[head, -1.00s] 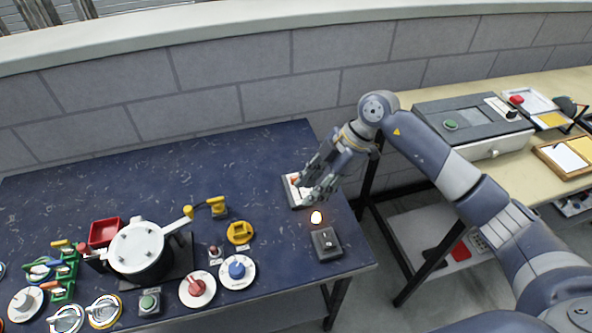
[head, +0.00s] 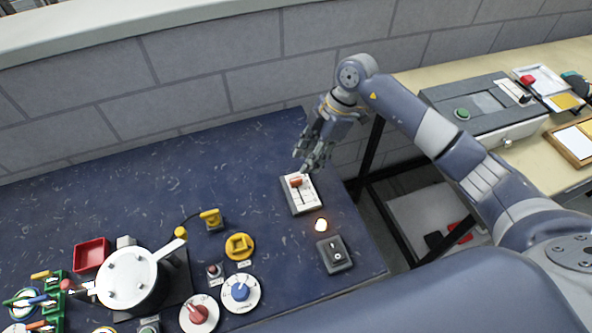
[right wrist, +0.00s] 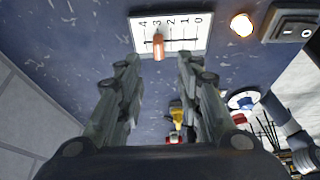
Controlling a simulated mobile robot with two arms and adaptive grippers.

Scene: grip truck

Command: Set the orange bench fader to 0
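The orange fader knob (head: 295,182) sits on a white panel (head: 303,204) near the right end of the blue bench. In the right wrist view the knob (right wrist: 158,45) stands at about the 3 mark of a scale labelled 4 to 0, with 0 at the right end (right wrist: 199,21). My right gripper (head: 312,164) is beside the panel's far end. In the wrist view its two fingers (right wrist: 159,60) are apart, with the knob just beyond the tips and nothing visible between them. My left gripper is not in view.
A lit round lamp (head: 321,225) and a dark rocker switch (head: 334,254) lie in front of the panel. Blue (head: 240,291) and red (head: 199,314) dials, a yellow knob (head: 239,247) and a pot (head: 131,279) stand to the left. A block wall (head: 210,85) is behind.

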